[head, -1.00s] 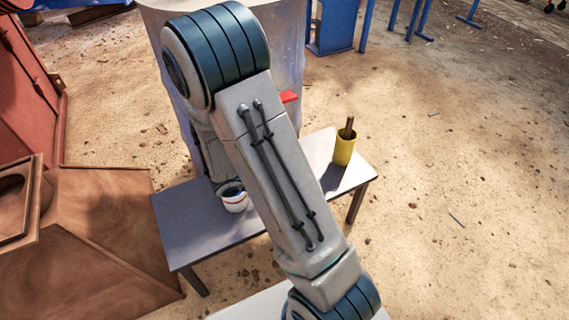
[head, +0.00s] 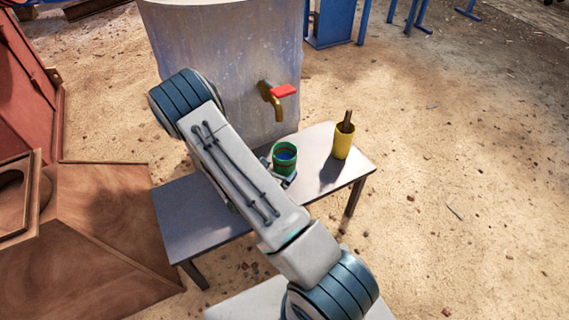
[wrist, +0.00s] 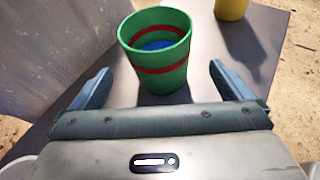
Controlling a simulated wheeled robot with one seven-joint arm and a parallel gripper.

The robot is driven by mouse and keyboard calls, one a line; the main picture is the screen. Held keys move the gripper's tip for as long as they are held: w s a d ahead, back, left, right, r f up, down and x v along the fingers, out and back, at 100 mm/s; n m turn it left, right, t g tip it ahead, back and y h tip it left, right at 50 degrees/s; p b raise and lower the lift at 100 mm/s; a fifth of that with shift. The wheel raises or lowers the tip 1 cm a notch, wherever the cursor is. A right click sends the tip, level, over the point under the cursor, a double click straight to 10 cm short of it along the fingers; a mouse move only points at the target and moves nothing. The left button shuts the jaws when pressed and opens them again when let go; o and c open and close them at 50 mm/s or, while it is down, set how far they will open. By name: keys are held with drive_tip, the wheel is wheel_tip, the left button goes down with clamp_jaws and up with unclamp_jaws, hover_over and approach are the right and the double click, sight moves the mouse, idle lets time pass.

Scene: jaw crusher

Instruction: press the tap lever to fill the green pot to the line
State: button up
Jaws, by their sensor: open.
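The green pot (head: 284,152) stands upright on the grey table, below and in front of the tap in the head view. In the wrist view the green pot (wrist: 158,80) has red bands inside and outside. Blue liquid inside lies below the inner red band. The brass tap (head: 276,104) with its red lever (head: 284,90) sticks out of the large grey tank. My gripper (wrist: 160,70) is open, a finger on each side of the pot with gaps between. In the head view my arm mostly hides the gripper.
A yellow cup (head: 343,142) holding a brown stick stands right of the pot on the table (head: 195,220); it also shows in the wrist view (wrist: 231,8). The grey tank (head: 220,60) rises behind the table. Brown panels (head: 90,240) lie at left.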

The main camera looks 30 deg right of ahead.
sight(281, 151)
drive_tip(key=shift+b+x, duration=1.1)
drive_tip(key=shift+x, duration=2.6)
drive_tip(key=shift+w+r, duration=0.1)
drive_tip(key=shift+r, duration=0.05)
drive_tip(key=c, duration=1.4)
drive_tip(key=shift+o, duration=0.2)
drive_tip(key=shift+r, duration=0.15)
wheel_tip(281, 151, up, 5)
drive_tip(key=shift+f+p, duration=0.1)
drive_tip(key=shift+p, duration=1.15)
drive_tip(key=s+d+r+p, duration=0.2)
drive_tip(key=s+d+r, duration=0.35)
drive_tip(key=d, duration=0.35)
drive_tip(key=w+a+f+b, duration=0.1)
drive_tip(key=w+a+f, duration=0.1)
drive_tip(key=a, duration=0.1)
drive_tip(key=w+a+f+b, duration=0.2)
drive_tip(key=w+a, duration=0.1)
drive_tip(key=w+a+f+b, duration=0.2)
drive_tip(key=w+a, duration=0.1)
drive_tip(key=shift+w+a+f, duration=0.15)
drive_tip(key=shift+w, duration=0.1)
drive_tip(key=shift+f+b, duration=0.85)
drive_tip(key=shift+f, duration=1.15)
